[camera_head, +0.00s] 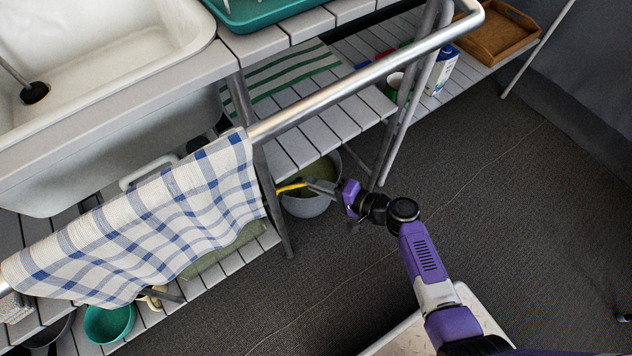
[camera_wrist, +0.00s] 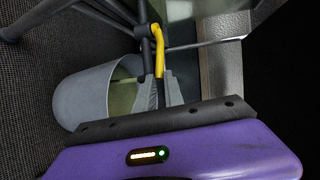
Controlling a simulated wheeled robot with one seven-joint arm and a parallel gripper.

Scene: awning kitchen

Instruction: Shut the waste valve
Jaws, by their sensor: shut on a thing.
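The waste valve shows as a yellow lever handle (camera_head: 291,187) beneath the sink unit, beside the metal leg. In the wrist view the yellow lever (camera_wrist: 159,50) bends at its top, next to a dark pipe fitting (camera_wrist: 141,32). My gripper (camera_head: 310,185) reaches in from the right under the counter. In the wrist view my gripper (camera_wrist: 160,80) is shut on the lower end of the lever, with a grey finger on each side. The valve body is mostly hidden in the head view.
A grey bucket (camera_head: 305,207) holding greenish liquid stands on the floor below the lever. A metal leg (camera_head: 270,190) and a checked towel (camera_head: 150,230) on the rail are close to the left. The sink (camera_head: 100,50) is above. Open carpet (camera_head: 480,190) lies to the right.

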